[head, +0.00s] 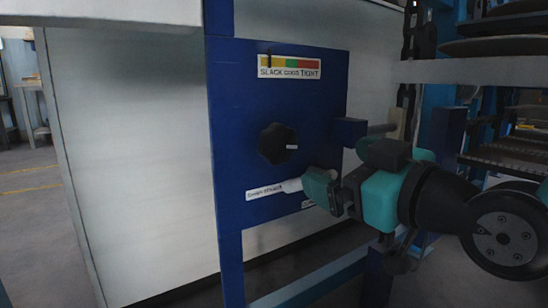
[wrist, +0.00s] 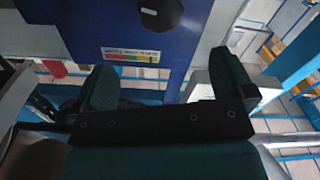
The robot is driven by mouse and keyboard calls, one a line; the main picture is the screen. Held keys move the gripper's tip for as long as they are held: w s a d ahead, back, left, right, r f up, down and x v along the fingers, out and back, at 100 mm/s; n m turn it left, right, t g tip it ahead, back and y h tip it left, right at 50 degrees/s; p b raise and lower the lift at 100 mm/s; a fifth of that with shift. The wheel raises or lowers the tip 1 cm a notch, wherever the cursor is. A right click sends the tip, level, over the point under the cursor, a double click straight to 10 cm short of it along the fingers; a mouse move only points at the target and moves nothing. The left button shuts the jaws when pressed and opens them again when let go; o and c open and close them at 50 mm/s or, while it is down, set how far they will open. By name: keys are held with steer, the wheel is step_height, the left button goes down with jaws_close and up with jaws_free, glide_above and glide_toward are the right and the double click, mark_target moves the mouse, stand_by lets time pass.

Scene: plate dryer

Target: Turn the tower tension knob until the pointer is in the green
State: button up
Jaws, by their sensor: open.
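The tension knob (head: 277,143) is black and lobed, with a small pale mark at its right side. It sits on a dark blue panel (head: 230,110). Above it is a gauge strip (head: 303,65) coloured yellow, green and red, lettered slack, good, tight. Its dark pointer (head: 269,59) stands in the yellow, left of the green. My gripper (head: 318,187) is below and right of the knob, apart from it. In the wrist view the open, empty fingers (wrist: 168,78) frame part of the panel; the knob (wrist: 162,13) is at the top edge, beyond them, and the gauge (wrist: 132,56) shows between them.
A white label (head: 264,191) is low on the panel, partly hidden towards my gripper. A blue block with a grey rod (head: 368,131) sticks out at the panel's right, close to my wrist. Racks with round plates (head: 495,46) stand at the right. The space before the knob is clear.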

mark_target(273, 143)
steer(key=p+x, duration=1.6)
steer(key=x, duration=0.1)
